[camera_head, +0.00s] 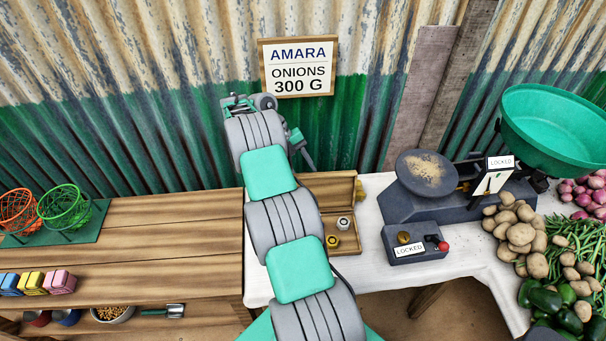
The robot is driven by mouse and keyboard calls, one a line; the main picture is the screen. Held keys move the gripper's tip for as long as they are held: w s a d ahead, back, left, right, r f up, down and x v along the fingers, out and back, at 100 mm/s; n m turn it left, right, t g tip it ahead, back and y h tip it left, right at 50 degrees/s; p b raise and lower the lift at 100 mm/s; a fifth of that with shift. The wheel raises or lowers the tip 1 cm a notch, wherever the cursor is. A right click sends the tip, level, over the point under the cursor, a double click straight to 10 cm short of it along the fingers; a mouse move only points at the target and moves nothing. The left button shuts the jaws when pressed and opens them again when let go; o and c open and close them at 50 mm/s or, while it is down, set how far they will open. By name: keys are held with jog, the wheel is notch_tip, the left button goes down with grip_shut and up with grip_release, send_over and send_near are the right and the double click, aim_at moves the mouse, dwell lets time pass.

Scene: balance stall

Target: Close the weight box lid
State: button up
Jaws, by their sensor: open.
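The wooden weight box (345,225) stands open on the white-clothed table, partly hidden behind my arm. A silver weight (343,223) and a brass weight (333,241) sit in its right part. The wooden piece along its back looks like the raised lid (335,187), with its left part hidden by my arm. My arm reaches up across the middle of the view. My gripper (302,150) is open and empty beyond the box, near the corrugated wall. It is small and partly hidden by the arm, and it appears apart from the lid.
A balance scale with a grey plate (426,172) and a green pan (555,125) stands right of the box. A small grey lock box (413,243) lies before it. Potatoes (520,235) and other vegetables crowd the right. A wooden bench (160,235) is at left, its middle clear.

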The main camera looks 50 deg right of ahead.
jog(key=shift+c, duration=0.6)
grip_shut()
dwell(0.8)
